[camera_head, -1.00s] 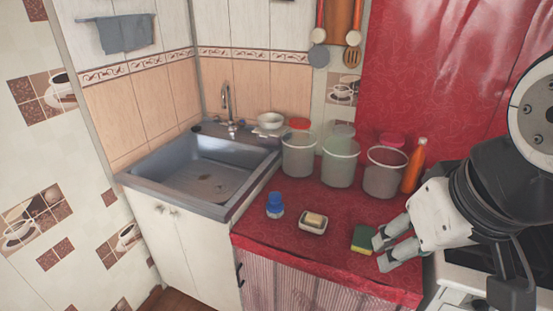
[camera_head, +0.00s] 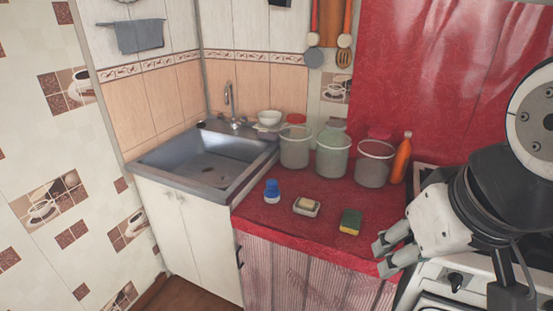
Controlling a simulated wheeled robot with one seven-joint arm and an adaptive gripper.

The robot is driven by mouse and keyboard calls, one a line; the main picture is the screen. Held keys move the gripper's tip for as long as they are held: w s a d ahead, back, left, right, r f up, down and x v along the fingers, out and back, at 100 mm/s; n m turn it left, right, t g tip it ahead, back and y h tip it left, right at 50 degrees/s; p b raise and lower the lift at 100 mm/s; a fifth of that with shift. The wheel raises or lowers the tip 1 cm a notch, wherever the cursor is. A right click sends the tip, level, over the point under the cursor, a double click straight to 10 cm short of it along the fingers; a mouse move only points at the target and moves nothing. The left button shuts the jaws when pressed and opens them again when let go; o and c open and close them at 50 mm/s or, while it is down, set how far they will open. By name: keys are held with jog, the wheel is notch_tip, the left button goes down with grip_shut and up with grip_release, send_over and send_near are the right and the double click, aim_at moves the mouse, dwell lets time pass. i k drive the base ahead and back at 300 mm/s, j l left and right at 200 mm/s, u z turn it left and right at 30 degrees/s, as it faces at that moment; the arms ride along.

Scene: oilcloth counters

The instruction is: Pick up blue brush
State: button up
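A small brush with a blue top and pale base (camera_head: 272,191) stands on the red oilcloth counter (camera_head: 275,218), at its left part near the sink. My gripper (camera_head: 380,258) is at the right front edge of the counter, well to the right of the brush and apart from it. Its two fingers are spread with a gap between them and nothing in it.
A soap dish with soap (camera_head: 306,207) and a green-yellow sponge (camera_head: 350,221) lie between the brush and my gripper. Several clear buckets (camera_head: 333,157) and an orange bottle (camera_head: 401,158) stand behind. A sink (camera_head: 205,165) is left, a stove (camera_head: 455,275) right.

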aim_at(272, 194)
jog(key=i+j, duration=0.15)
jog(key=i, duration=0.4)
jog(key=i+j+u, duration=0.15)
jog(key=i, duration=0.4)
